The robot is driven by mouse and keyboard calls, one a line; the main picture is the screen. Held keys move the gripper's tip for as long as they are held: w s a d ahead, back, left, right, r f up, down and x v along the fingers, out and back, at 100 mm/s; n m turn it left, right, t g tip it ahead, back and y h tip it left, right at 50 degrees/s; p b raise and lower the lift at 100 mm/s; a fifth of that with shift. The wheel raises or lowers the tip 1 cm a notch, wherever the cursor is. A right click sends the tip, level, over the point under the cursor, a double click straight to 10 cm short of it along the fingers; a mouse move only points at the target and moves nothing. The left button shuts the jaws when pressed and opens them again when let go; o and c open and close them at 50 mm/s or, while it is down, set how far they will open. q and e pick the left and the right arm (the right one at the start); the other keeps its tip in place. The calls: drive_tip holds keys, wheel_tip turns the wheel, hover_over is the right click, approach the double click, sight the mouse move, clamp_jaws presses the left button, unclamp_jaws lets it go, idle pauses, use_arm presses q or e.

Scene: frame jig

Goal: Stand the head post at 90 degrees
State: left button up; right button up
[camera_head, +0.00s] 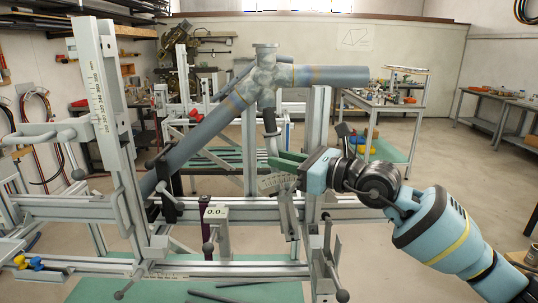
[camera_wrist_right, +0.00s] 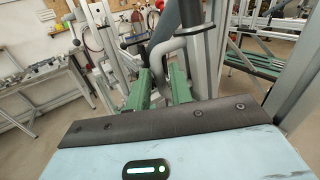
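The head post is not clearly marked. A grey post (camera_head: 318,112) stands close to upright behind my right gripper, and I cannot tell for sure that it is the head post. A bent grey lever (camera_head: 272,147) with a dark grip hangs below the joint of the tubes. It also shows in the right wrist view (camera_wrist_right: 160,52). My right gripper (camera_head: 275,162) is at its lower part. Its green fingers (camera_wrist_right: 160,80) are apart, with the lever's bent end between or just beyond them; contact is unclear. My left gripper is out of view.
A marked scale plate (camera_head: 276,183) sits below the right gripper. A readout showing 0.0 (camera_head: 215,213) stands on the jig's horizontal rail (camera_head: 90,209). Large grey tubes (camera_head: 215,120) cross above. A ruled post (camera_head: 100,90) stands at left. Workbenches line the walls; open floor lies at right.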

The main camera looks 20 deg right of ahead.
drive_tip(key=shift+x, duration=1.95)
drive_tip(key=shift+c, duration=0.3)
clamp_jaws()
